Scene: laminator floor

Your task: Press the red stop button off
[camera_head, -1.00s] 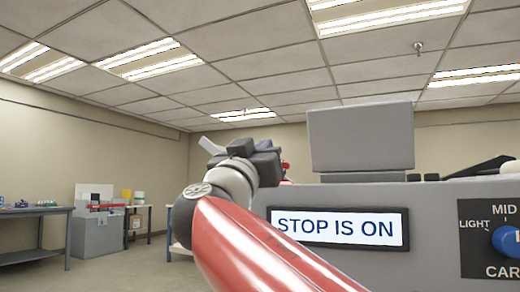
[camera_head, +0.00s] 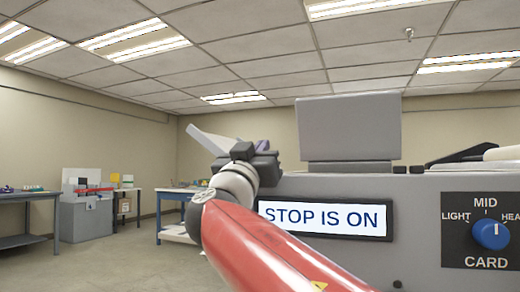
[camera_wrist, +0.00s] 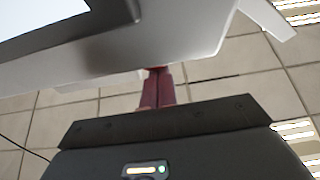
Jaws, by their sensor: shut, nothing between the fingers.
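The grey laminator (camera_head: 415,205) fills the right of the head view. Its display (camera_head: 322,219) reads "STOP IS ON". I cannot make out the red stop button in either current view; my arm and gripper block part of the machine's left end. My gripper (camera_wrist: 156,72) is shut and empty, with its dark red fingers together in the wrist view. The fingertips are close to a pale grey body above them; I cannot tell whether they touch it. In the head view the dark gripper body shows at the laminator's left end, fingertips hidden.
A blue dial (camera_head: 491,234) marked LIGHT, MID and CARD is on the laminator's front. A grey raised block (camera_head: 350,128) stands on its top. Workbenches (camera_head: 28,197) and a grey cabinet (camera_head: 86,218) stand at the far left, with open floor between.

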